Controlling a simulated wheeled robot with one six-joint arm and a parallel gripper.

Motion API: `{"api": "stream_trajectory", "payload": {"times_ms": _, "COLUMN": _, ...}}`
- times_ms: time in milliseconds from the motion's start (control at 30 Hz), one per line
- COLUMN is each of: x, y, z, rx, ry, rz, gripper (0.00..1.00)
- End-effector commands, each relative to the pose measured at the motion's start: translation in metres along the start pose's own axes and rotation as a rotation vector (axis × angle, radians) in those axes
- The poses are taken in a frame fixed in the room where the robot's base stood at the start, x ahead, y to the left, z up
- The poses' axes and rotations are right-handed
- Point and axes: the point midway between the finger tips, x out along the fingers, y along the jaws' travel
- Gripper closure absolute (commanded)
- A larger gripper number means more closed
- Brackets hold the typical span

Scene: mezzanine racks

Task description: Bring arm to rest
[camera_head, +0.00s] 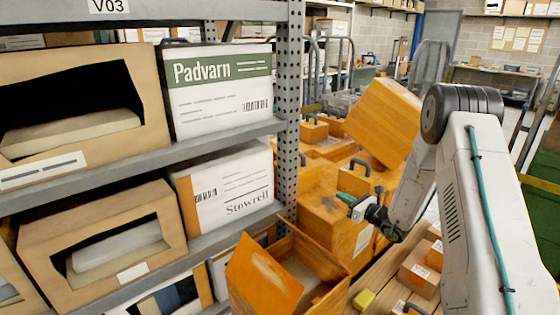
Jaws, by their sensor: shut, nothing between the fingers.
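My arm (462,190) rises at the right of the head view, bends at a dark joint near the top and slopes down to the left. My gripper (352,205) is at its lower end, small in the picture, shut and empty. It is in front of the orange wooden boxes (325,220), to the right of the rack post. I cannot tell whether it touches a box.
A grey metal rack (130,168) at the left holds open cardboard boxes (95,240), a Padvarn box (218,90) and a Stowrell box (225,185). An open orange crate (265,275) stands below the gripper. A tilted orange box (380,120) is behind the arm. Small cartons (418,275) lie lower right.

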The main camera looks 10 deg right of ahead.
Motion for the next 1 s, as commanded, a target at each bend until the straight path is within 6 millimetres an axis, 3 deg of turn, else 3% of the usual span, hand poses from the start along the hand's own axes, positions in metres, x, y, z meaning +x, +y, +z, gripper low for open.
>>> {"api": "stream_trajectory", "payload": {"times_ms": 167, "x": -0.004, "y": 0.020, "z": -0.011, "rx": -0.039, "ry": 0.041, "rz": 0.086, "gripper": 1.00}}
{"api": "stream_trajectory", "payload": {"times_ms": 233, "x": -0.011, "y": 0.043, "z": -0.020, "rx": -0.059, "ry": 0.076, "rz": 0.171, "gripper": 1.00}}
{"api": "stream_trajectory", "payload": {"times_ms": 300, "x": -0.019, "y": 0.069, "z": -0.015, "rx": -0.101, "ry": 0.104, "rz": 0.280, "gripper": 1.00}}
{"api": "stream_trajectory", "payload": {"times_ms": 467, "x": -0.042, "y": 0.138, "z": 0.021, "rx": -0.260, "ry": 0.151, "rz": 0.576, "gripper": 1.00}}
{"api": "stream_trajectory", "payload": {"times_ms": 700, "x": -0.102, "y": 0.230, "z": 0.083, "rx": -0.572, "ry": 0.203, "rz": 1.021, "gripper": 1.00}}
{"api": "stream_trajectory", "payload": {"times_ms": 800, "x": -0.135, "y": 0.260, "z": 0.104, "rx": -0.716, "ry": 0.226, "rz": 1.193, "gripper": 1.00}}
{"api": "stream_trajectory", "payload": {"times_ms": 1000, "x": -0.200, "y": 0.298, "z": 0.139, "rx": -1.009, "ry": 0.278, "rz": 1.490, "gripper": 1.00}}
